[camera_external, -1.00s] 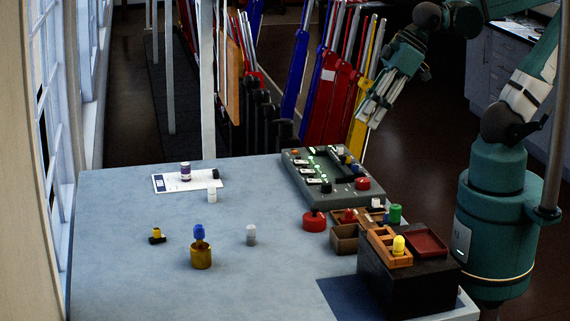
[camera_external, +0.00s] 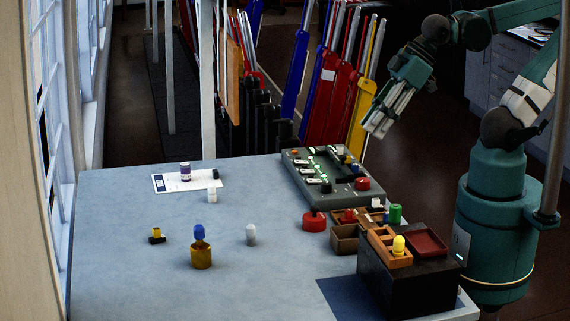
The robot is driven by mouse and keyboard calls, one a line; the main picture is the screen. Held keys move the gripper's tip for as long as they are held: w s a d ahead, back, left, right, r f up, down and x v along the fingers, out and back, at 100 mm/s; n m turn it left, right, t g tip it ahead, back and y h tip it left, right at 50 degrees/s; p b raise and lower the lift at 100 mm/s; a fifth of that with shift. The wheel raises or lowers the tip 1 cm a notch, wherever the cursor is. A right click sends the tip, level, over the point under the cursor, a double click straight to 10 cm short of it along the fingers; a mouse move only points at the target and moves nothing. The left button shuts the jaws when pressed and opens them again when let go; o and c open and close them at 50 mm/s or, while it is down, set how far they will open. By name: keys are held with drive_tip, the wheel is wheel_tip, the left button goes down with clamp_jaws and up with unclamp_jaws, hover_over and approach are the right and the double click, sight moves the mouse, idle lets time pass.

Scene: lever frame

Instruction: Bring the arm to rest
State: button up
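My gripper (camera_external: 377,128) hangs in the air past the table's far right side, with its fingers pointing down and to the left. It is apart from everything on the table. I see nothing held in it, but the fingers are too small to tell whether they are open or shut. In the picture it is up and to the right of the grey-green panel (camera_external: 337,193), which carries several switches and lights. A red knob (camera_external: 362,184) sits at the panel's right.
The blue-grey table (camera_external: 130,270) holds a yellow pot with a blue-topped piece (camera_external: 201,255), small bottles, and a red round object (camera_external: 313,222). A black box (camera_external: 405,285) bears an orange tray (camera_external: 377,248) and a red tray (camera_external: 428,238). The table's left side is mostly clear.

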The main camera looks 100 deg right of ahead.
wheel_tip(320, 180, down, 8)
drive_tip(key=b, duration=0.7)
drive_tip(key=shift+f+b, duration=0.15)
drive_tip(key=shift+b, duration=0.15)
idle(0.6)
